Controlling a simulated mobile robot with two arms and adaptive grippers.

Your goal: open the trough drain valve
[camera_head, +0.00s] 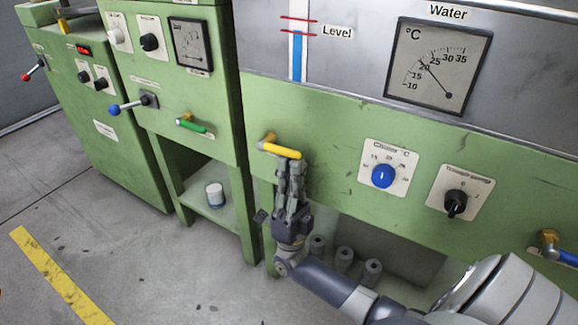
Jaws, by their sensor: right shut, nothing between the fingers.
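A yellow lever handle (279,150) on a brass fitting sticks out from the green front panel, below the steel trough wall. It lies nearly level, sloping slightly down to the right. No label on it is readable, so I cannot tell whether it is the drain valve. My right gripper (292,164) points up from below, with its fingers shut and empty. Its tips are right under the right end of the yellow handle; I cannot tell whether they touch it. A blue lever valve (558,253) sits at the right edge. My left gripper is not in view.
A blue knob (383,176) and a black switch (455,203) are on the panel to the right. A green-handled lever (193,126) is on the left cabinet. A white can (215,194) stands on the shelf below. The floor at the left is clear.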

